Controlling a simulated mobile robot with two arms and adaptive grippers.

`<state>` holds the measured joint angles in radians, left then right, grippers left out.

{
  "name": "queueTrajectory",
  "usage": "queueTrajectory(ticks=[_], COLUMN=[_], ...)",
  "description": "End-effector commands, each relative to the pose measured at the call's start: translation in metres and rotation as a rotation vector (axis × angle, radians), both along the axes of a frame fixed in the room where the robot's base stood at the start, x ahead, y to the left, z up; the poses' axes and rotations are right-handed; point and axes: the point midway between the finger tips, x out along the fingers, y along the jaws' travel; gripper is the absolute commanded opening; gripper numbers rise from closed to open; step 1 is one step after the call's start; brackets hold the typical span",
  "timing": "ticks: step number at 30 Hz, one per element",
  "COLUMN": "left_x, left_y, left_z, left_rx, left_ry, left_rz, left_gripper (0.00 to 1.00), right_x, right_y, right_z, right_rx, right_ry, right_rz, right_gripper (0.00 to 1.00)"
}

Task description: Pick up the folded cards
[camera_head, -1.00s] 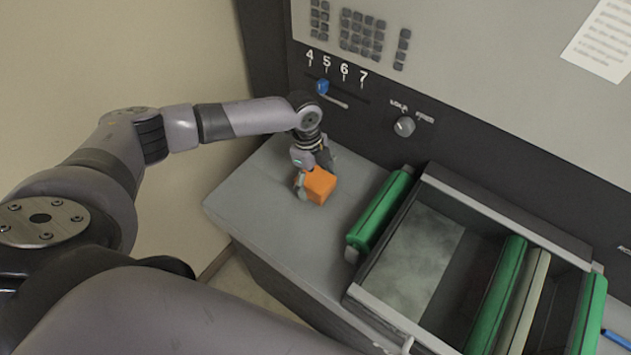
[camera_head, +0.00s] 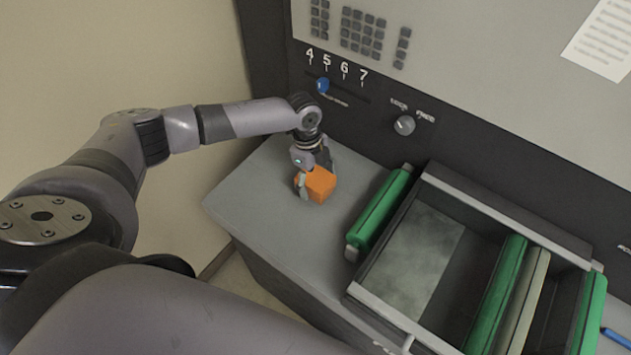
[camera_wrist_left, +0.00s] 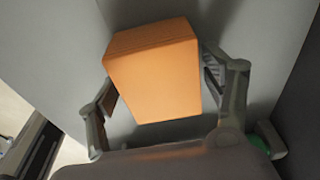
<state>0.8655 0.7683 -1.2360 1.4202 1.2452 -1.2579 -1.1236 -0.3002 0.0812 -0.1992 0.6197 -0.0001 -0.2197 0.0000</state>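An orange block-like stack, which I take to be the folded cards (camera_head: 321,185), stands on the grey machine top below the number scale. My left gripper (camera_head: 312,186) reaches down over it, with a finger on either side. In the left wrist view the orange stack (camera_wrist_left: 158,72) fills the space between the fingers of the left gripper (camera_wrist_left: 160,88). Narrow gaps seem to show beside both fingers, so the gripper looks open around it. Contact is hard to judge, and part of the stack's far side is hidden. My right gripper is not in view.
To the right lie a green roller (camera_head: 380,212) and an open metal tray (camera_head: 385,318) with more rollers. The dark panel behind carries a blue slider (camera_head: 323,86) and a grey knob (camera_head: 404,125). The machine top left of the gripper is clear.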

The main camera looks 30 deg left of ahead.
Motion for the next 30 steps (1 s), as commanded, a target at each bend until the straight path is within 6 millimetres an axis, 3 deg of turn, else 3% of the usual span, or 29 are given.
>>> queueTrajectory(ticks=[21, 30], left_x=[0.0000, 0.0005], left_y=[0.0001, 0.0001], left_z=[0.0001, 0.0017], left_rx=[0.000, 0.000], left_ry=[0.000, -0.001], left_rz=[0.000, -0.001], left_gripper=[0.23, 0.21], right_x=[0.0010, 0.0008], right_y=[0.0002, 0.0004], right_z=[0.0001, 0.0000], right_rx=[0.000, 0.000], right_ry=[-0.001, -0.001], right_rz=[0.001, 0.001], right_gripper=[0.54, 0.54])
